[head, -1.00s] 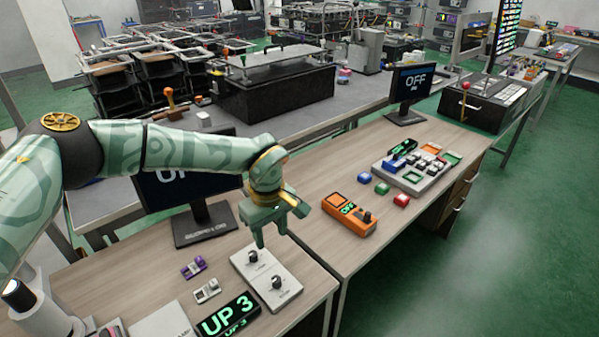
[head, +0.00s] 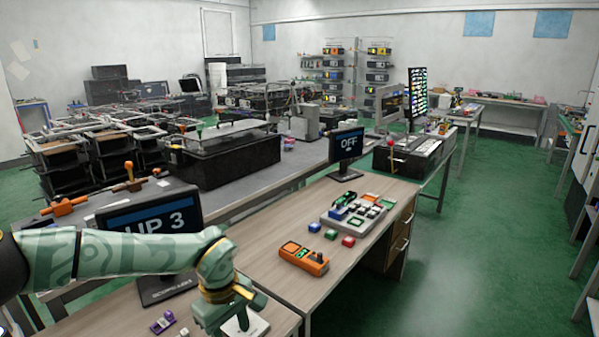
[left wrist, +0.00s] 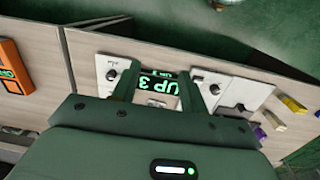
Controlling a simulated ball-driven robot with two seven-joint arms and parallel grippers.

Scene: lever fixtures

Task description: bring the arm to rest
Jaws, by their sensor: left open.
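My left gripper (head: 232,318) is low in the head view, at the end of my green patterned arm. It is in front of a white panel (head: 256,326) on the near table and hides most of it. In the left wrist view my left gripper (left wrist: 163,78) has its two fingers apart with nothing held between them. Between and beyond them are a black display (left wrist: 157,88) with green "UP 3" and a white panel with dark knobs (left wrist: 112,75). My right gripper is in neither view.
A monitor reading "UP 3" (head: 155,216) stands behind my arm. An orange box (head: 304,258), small coloured blocks (head: 331,234) and a grey tray (head: 345,225) lie to the right. Another monitor reads "OFF" (head: 348,146). Green floor lies clear at right.

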